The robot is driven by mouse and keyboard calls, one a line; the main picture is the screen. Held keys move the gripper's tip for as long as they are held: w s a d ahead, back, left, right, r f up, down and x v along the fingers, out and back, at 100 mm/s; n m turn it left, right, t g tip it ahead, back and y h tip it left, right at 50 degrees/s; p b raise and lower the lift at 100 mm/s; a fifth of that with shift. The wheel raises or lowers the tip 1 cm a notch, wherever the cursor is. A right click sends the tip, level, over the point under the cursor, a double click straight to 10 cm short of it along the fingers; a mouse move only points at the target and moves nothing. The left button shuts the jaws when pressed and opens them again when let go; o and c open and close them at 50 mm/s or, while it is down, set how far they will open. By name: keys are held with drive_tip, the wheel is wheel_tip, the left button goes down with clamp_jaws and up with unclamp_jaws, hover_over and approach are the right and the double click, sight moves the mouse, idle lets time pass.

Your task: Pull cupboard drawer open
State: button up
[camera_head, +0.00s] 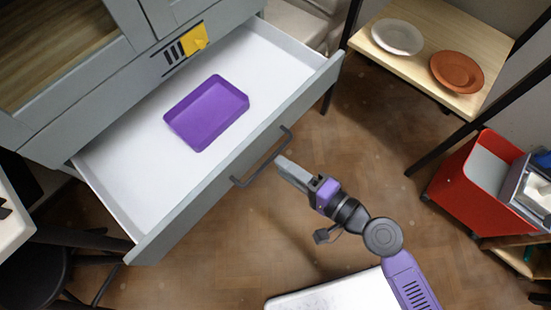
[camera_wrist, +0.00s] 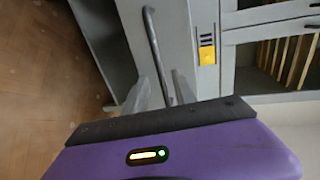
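The cupboard drawer (camera_head: 297,104) is pulled well out of the grey cupboard (camera_head: 75,103) in the head view. Its dark bar handle (camera_head: 262,157) runs along the outside of the drawer front. My gripper (camera_head: 281,160) is close to the handle, just in front of its right half. In the wrist view the two grey fingers of my gripper (camera_wrist: 160,77) are apart, and the handle (camera_wrist: 153,45) lines up with the gap between them. No finger is seen pressing on the bar. Whether the bar lies inside the gap or just beyond it is unclear.
A purple tray (camera_head: 207,112) lies in the drawer. A yellow tag (camera_head: 194,39) is on the cupboard front above it. A wooden shelf (camera_head: 424,65) with two plates and a red bin (camera_head: 475,190) stand at right. A dark stool (camera_head: 35,272) is at lower left.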

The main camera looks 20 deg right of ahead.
drive_tip(key=shift+v, duration=1.2)
